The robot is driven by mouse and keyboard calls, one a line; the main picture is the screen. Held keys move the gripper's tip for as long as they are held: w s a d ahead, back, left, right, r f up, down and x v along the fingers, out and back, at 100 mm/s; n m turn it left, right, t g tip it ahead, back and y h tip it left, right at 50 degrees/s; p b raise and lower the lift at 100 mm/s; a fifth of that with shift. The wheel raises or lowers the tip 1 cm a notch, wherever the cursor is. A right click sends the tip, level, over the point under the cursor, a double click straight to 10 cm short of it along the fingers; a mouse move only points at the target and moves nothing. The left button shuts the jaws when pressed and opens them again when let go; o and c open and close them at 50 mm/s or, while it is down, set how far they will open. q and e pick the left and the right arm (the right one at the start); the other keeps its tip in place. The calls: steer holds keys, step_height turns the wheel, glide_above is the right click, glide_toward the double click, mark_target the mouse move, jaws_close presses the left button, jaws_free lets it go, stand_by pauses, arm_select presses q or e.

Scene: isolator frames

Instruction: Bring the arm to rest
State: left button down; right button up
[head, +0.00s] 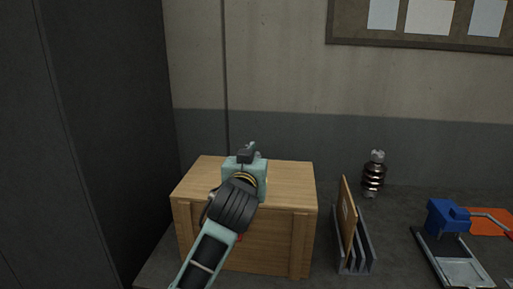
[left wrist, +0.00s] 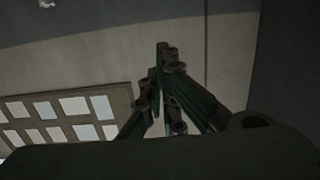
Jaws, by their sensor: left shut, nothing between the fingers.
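My left arm comes in from the lower left of the head view and reaches up in front of a wooden crate (head: 270,245). My left gripper (head: 248,148) shows small and dark at the arm's end, above the crate's top in the picture. In the left wrist view its fingers (left wrist: 162,48) come together at the tips, shut with nothing between them. The wrist camera faces the wall and ceiling side. My right gripper is in neither view.
Right of the crate stand a grey rack (head: 355,255) holding a brown board (head: 347,220), a dark ribbed insulator (head: 373,174), and a blue device (head: 447,216) near an orange sheet (head: 490,222). A dark panel (head: 85,140) closes the left side. A notice board (head: 420,40) hangs on the wall.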

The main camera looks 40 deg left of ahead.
arm_select(q)
steer(key=shift+s+d+f, duration=0.25)
steer(key=shift+s+d, duration=0.1)
steer(key=shift+s, duration=0.15)
steer(key=shift+s+d+f, duration=0.25)
steer(key=shift+s+d, duration=0.05)
steer(key=shift+s, duration=0.2)
